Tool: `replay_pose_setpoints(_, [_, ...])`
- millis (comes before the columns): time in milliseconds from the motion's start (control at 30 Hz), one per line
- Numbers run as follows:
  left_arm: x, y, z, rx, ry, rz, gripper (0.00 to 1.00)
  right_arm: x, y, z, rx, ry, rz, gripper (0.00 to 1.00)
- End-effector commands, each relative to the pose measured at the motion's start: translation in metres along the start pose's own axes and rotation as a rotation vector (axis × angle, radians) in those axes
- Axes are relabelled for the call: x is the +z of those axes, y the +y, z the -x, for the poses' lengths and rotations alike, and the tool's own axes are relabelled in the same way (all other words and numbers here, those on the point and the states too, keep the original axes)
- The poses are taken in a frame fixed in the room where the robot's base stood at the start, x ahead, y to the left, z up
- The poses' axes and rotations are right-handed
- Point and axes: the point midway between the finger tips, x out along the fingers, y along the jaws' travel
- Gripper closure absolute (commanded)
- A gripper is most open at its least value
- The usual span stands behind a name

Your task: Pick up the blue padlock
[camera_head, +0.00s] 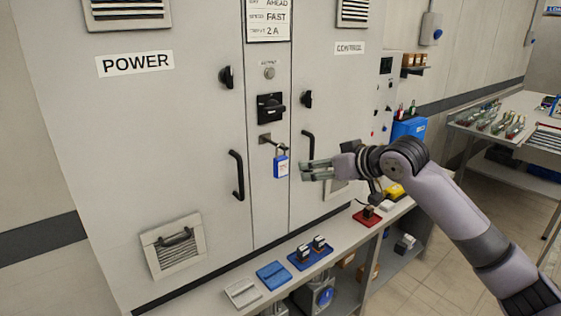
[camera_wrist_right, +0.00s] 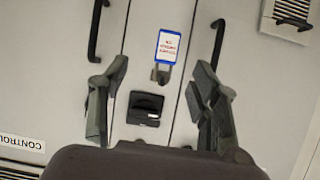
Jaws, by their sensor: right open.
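The blue padlock (camera_head: 281,166) hangs from a hasp (camera_head: 268,140) on the narrow middle panel of the grey cabinet. Its front carries a white label with red print. In the right wrist view the padlock (camera_wrist_right: 168,46) appears beyond the fingertips, between the lines of the two fingers, with its shackle toward the gripper. My right gripper (camera_head: 304,170) is just right of the padlock in the head view. It also shows in the right wrist view (camera_wrist_right: 158,85), with its fingers spread and nothing between them. My left gripper is in neither view.
Black door handles (camera_head: 237,175) flank the padlock, and a black rotary switch (camera_head: 270,107) sits above it. Below, a shelf (camera_head: 212,282) holds blue, white and red items. A table (camera_head: 505,135) with tools stands at the far right.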

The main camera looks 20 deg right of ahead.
Motion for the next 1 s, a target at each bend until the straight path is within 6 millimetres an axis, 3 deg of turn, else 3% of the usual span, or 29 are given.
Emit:
replay_pose_setpoints(67, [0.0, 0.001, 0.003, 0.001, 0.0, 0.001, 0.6, -0.018, -0.01, 0.021, -0.011, 0.007, 0.032, 0.43])
replay_pose_setpoints(167, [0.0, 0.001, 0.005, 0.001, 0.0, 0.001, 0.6, -0.025, -0.018, 0.025, -0.023, 0.007, 0.043, 0.43])
replay_pose_setpoints(700, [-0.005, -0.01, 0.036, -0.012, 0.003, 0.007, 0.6, -0.028, -0.02, -0.078, -0.022, 0.009, 0.042, 0.43])
replay_pose_setpoints(1000, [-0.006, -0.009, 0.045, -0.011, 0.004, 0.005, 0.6, -0.027, -0.019, -0.1, -0.022, 0.008, 0.043, 0.43])
